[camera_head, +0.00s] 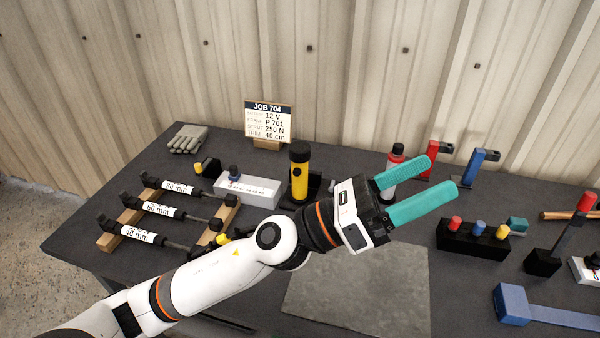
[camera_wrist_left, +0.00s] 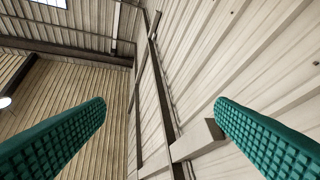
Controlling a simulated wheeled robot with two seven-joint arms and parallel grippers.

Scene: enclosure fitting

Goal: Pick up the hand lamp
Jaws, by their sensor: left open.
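The hand lamp (camera_head: 299,180), most likely the yellow and black torch, stands upright near the back middle of the dark table, beside a black block. My left gripper (camera_head: 441,174) is open and empty, with two teal padded fingers pointing to the right. It is held above the table, to the right of the lamp, and my left wrist lies just in front and right of the lamp. In the left wrist view, the open fingers (camera_wrist_left: 160,105) have only walls and roof behind them; the lamp is not visible there. My right gripper is not in view.
A job card (camera_head: 268,122) stands behind the lamp, and a white box (camera_head: 250,191) is on its left. Several labelled struts (camera_head: 160,209) lie on wooden rails at left. A red and grey bottle (camera_head: 393,165) is behind my gripper. A grey mat (camera_head: 360,290) lies clear in front.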

